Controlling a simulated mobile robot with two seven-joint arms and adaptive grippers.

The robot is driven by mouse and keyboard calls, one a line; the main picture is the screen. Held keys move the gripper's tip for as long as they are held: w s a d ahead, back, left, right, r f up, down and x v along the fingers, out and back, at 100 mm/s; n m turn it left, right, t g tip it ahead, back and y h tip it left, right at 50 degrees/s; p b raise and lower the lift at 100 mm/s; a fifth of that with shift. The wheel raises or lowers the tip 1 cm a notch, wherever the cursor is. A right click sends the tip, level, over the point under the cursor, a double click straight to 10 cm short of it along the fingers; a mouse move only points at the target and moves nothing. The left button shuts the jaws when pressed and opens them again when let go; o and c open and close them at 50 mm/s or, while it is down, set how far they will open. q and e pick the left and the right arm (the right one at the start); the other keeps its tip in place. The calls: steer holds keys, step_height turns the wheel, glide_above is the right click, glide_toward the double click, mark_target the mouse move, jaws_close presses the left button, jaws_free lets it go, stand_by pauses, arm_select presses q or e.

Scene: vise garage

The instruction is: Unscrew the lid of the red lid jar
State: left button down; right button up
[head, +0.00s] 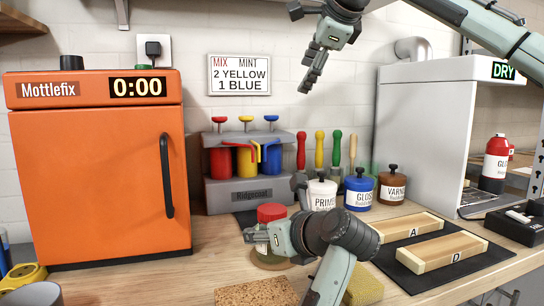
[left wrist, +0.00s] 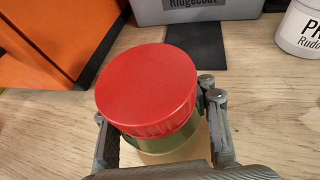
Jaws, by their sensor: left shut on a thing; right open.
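The jar (head: 262,248) stands on the bench in the middle of the head view. Its red lid (head: 271,212) sits on top, and the lid fills the middle of the left wrist view (left wrist: 147,88). Below the lid the jar looks greenish. My left gripper (head: 258,237) is shut on the jar, with a finger on either side just below the lid; the fingers also show in the left wrist view (left wrist: 158,130). The gripper and wrist hide much of the jar in the head view. My right gripper (head: 310,76) is open and empty, raised well above the bench.
An orange cabinet (head: 95,180) stands at the left. A grey dispenser (head: 250,192) is behind the jar. Paint jars (head: 359,190) stand to its right. Two wooden blocks (head: 441,252) lie on a dark mat at the right. A cork piece (head: 255,293) lies in front.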

steer(key=w+d+r+n+t, duration=0.1)
steer(key=d+r+t, duration=0.4)
steer(key=r, duration=0.7)
steer(key=d+r+n+t, duration=0.1)
steer(key=d+r+t, duration=0.4)
steer(key=r, duration=0.7)
steer(key=s+a+r+n+g+y, duration=0.1)
steer(key=s+a+r+n+y, duration=0.2)
steer(key=s+r+n+y, duration=1.25)
steer(key=s+a+f+n+g+y, duration=0.2)
steer(key=a+f+n+g+y, duration=0.2)
steer(key=a+f+n+g, duration=1)
steer(key=a+f+n+g+h, duration=0.2)
steer(key=a+f+h, duration=0.25)
steer(key=f, duration=0.35)
steer(key=a+f+n+g+h, duration=0.25)
steer(key=a+f, duration=0.25)
steer(key=f, duration=0.3)
steer(key=m+h, duration=0.5)
steer(key=h, duration=1.1)
glide_above(272, 208)
steer(key=shift+g, duration=0.35)
steer(key=f, duration=2.5)
steer(key=shift+a, duration=0.3)
steer(key=shift+d+f, duration=0.3)
steer(key=shift+f, duration=0.35)
step_height(272, 208, down, 7)
steer(key=shift+r, duration=0.1)
